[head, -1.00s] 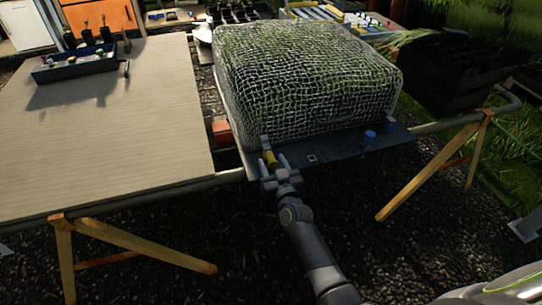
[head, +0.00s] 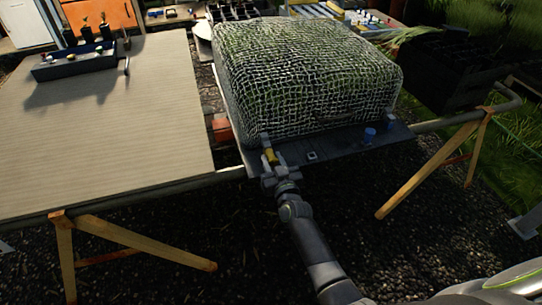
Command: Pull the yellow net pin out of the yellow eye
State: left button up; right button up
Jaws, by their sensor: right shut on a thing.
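The yellow net pin (head: 270,156) is at the front left corner of the dark board (head: 340,150), just below the net-covered block (head: 305,85). My right gripper (head: 270,163) is shut on the yellow pin. The yellow eye cannot be told apart from the pin here; the fingers hide part of that spot. Whether the pin is still in the eye cannot be seen. A blue pin (head: 370,134) stands on the board further right. An empty pale square eye (head: 312,156) lies between them. My left gripper is not in view.
A wide table top (head: 105,130) lies to the left, with a dark tray (head: 75,65) of small items at its back. An orange-red block (head: 221,129) sits left of the net. Black crates (head: 440,72) stand at the back right.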

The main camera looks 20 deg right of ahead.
jog(key=shift+s+b, duration=0.3)
jog(key=shift+s, duration=0.8)
jog(key=shift+s+d+b, duration=0.1)
jog(key=shift+s+b, duration=0.6)
jog(key=shift+s, duration=0.55)
jog(key=shift+s+b, duration=1.9)
jog(key=shift+s, duration=0.45)
